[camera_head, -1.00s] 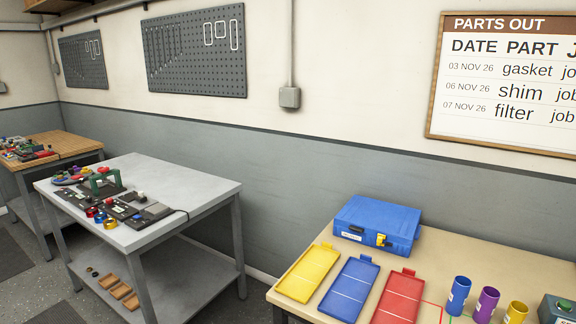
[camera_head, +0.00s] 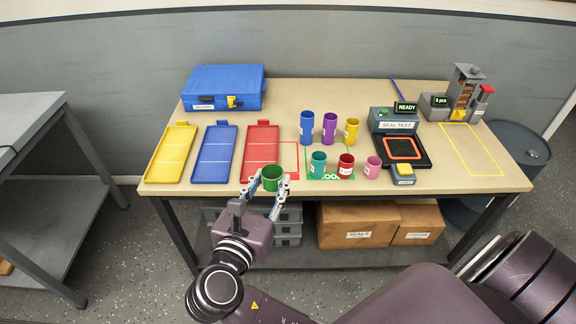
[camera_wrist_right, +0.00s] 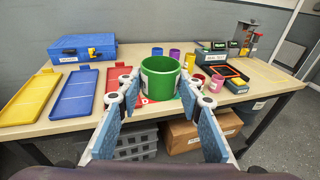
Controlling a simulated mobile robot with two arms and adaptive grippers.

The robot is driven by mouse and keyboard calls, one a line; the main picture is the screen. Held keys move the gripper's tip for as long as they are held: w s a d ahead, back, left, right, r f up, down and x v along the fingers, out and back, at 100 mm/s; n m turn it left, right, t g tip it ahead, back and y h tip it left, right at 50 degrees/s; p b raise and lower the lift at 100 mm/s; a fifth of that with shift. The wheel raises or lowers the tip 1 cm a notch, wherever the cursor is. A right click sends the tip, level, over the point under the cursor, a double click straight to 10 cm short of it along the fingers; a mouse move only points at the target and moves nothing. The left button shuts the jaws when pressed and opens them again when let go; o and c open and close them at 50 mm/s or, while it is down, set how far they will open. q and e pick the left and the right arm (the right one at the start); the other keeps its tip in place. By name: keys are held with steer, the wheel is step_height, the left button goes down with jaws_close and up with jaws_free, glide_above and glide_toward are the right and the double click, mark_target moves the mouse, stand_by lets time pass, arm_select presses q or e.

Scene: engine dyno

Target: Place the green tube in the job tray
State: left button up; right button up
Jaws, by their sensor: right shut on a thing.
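The green tube (camera_head: 273,179) is a short, wide, open-topped cylinder. My right gripper (camera_head: 266,185) is shut on it, one finger on each side, and holds it upright at the table's front edge, just in front of the red tray (camera_head: 261,150). In the right wrist view the green tube (camera_wrist_right: 160,82) fills the space between the fingers. A blue tray (camera_head: 215,155) and a yellow tray (camera_head: 171,154) lie flat and empty left of the red one. No label shows which is the job tray. My left gripper is not in view.
Several upright tubes stand right of the trays, including a blue tube (camera_head: 307,127) and a teal tube (camera_head: 318,164). A blue case (camera_head: 222,88) stands behind the trays. A seal test device (camera_head: 394,121) is further right. A yellow-outlined area (camera_head: 470,150) is bare.

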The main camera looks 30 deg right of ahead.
steer(key=w+a+r+x, duration=0.1)
steer(key=x, duration=1.3)
steer(key=r+n+y, duration=0.1)
steer(key=r, duration=0.1)
glide_above(295, 178)
steer(key=shift+f+t, duration=0.25)
steer(key=shift+t, duration=0.15)
step_height(295, 178, down, 15)
steer(key=shift+f+b, duration=0.25)
steer(key=shift+b, duration=0.45)
step_height(295, 178, down, 4)
steer(key=shift+f, duration=0.1)
steer(key=shift+s, duration=0.1)
